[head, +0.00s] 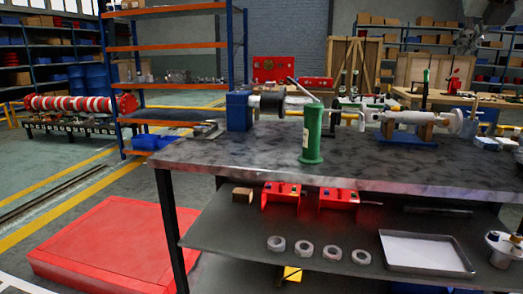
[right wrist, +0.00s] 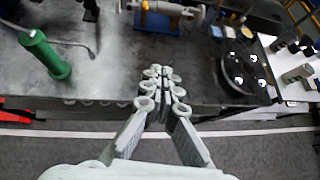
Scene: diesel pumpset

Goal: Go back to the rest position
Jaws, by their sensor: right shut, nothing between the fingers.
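My right gripper (head: 468,40) shows at the top right corner of the head view, raised above the workbench. In the right wrist view its fingers (right wrist: 160,88) are shut with nothing between them, and beneath them lie the bench edge and the floor. The dark workbench top (head: 400,165) spans the head view's middle and right. My left gripper is not in the head view.
A green cylinder (head: 312,135) stands upright on the bench, with a blue-ended pump assembly (head: 238,112) behind it. A lower shelf holds red blocks, several rings and a metal tray (head: 425,252). A red platform (head: 110,245) lies on the floor at left. A dark round plate (right wrist: 243,66) is on the bench.

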